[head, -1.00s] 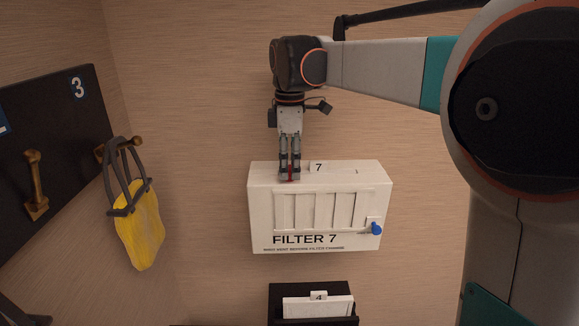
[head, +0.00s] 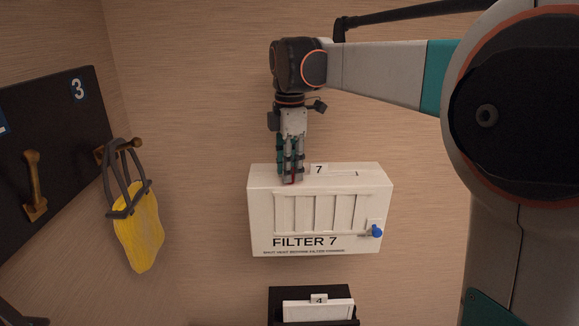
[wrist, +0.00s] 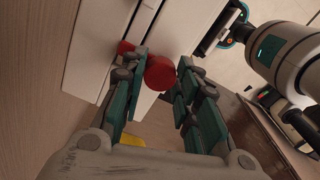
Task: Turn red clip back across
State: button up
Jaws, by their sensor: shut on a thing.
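The white FILTER 7 box (head: 320,245) is on the wall in the middle of the head view. The red clip (head: 292,182) shows as a small bit of red at the top front edge of the box, left of the 7 tag. My gripper (head: 292,176) points down onto it and hides most of it. In the wrist view the red clip (wrist: 160,73) is a rounded red piece between the teal finger pads, with more red beyond the left finger. My gripper is shut on the clip.
A blue knob (head: 376,231) is at the box's lower right. A dark holder (head: 275,300) with a white piece tagged 4 is below the box. A yellow item (head: 143,235) with grey straps hangs from a brass hook (head: 130,143) at left. Bare wall surrounds the box.

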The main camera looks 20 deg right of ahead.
jog(key=o, duration=1.1)
jog(key=shift+c, duration=0.2)
notch_tip(320, 180, up, 12)
jog(key=shift+f, duration=0.1)
